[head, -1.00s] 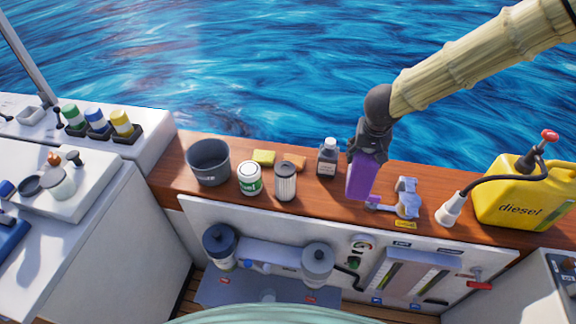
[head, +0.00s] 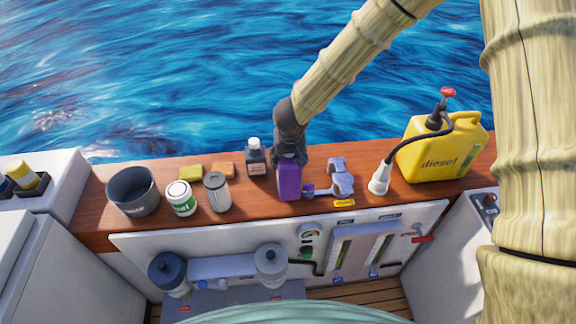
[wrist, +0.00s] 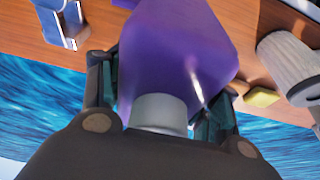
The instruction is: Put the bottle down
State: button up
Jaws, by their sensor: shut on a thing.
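The purple bottle (head: 289,180) is upright at the wooden ledge (head: 365,195), between the small dark bottle and the grey-blue metal part. My gripper (head: 289,158) comes down from above and is shut on its upper part. In the wrist view the purple bottle (wrist: 180,60) fills the middle, with its grey cap (wrist: 158,113) between the fingers of my gripper (wrist: 160,95). I cannot tell whether the bottle's base touches the wood.
To the left stand a small dark bottle (head: 256,158), a grey filter (head: 217,192), a white-green can (head: 181,198) and a dark bucket (head: 133,191). To the right are the metal part (head: 338,178), a white nozzle (head: 379,178) and a yellow diesel can (head: 440,150).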

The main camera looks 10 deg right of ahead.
jog(key=shift+f, duration=1.55)
jog(key=o, duration=1.9)
jog(key=shift+f, duration=0.1)
